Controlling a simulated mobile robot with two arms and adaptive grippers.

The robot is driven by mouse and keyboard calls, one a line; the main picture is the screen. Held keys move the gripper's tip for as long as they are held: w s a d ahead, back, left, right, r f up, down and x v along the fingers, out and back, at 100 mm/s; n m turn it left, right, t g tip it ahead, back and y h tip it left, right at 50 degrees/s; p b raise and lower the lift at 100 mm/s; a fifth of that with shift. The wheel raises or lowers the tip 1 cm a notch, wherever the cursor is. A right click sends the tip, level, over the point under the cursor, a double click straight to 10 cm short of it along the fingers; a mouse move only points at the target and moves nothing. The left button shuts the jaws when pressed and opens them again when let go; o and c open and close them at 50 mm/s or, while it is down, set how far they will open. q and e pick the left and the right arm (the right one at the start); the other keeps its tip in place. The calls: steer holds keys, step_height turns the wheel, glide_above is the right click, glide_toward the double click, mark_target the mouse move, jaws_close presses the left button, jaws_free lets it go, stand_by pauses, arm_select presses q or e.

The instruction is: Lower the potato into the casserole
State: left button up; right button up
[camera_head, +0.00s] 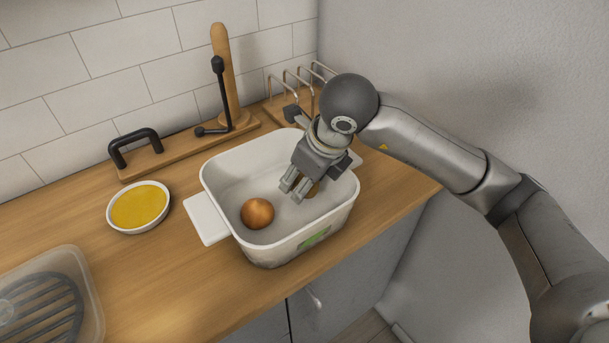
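The white casserole (268,250) stands on the wooden counter, with side handles and a green mark on its front. A round, shiny brown item (257,213), like an onion or potato, lies on its floor, left of my gripper. My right gripper (292,193) reaches down inside the casserole, its fingers pointing down and left. A second brown item (312,190), possibly the potato, shows partly behind the fingers, mostly hidden. I cannot tell whether the fingers grip it or whether it rests on the casserole floor. My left gripper is out of view.
A white bowl of yellow contents (139,207) stands left of the casserole. A clear container (92,285) is at the lower left. A wooden board with a black handle (150,167), a paper-towel-style holder (225,80) and a wire rack (300,85) line the wall.

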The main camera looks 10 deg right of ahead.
steer(key=shift+f+b, duration=1.2)
steer(key=shift+f, duration=0.05)
stand_by(0.4)
steer(key=o, duration=1.2)
steer(key=shift+r, duration=0.15)
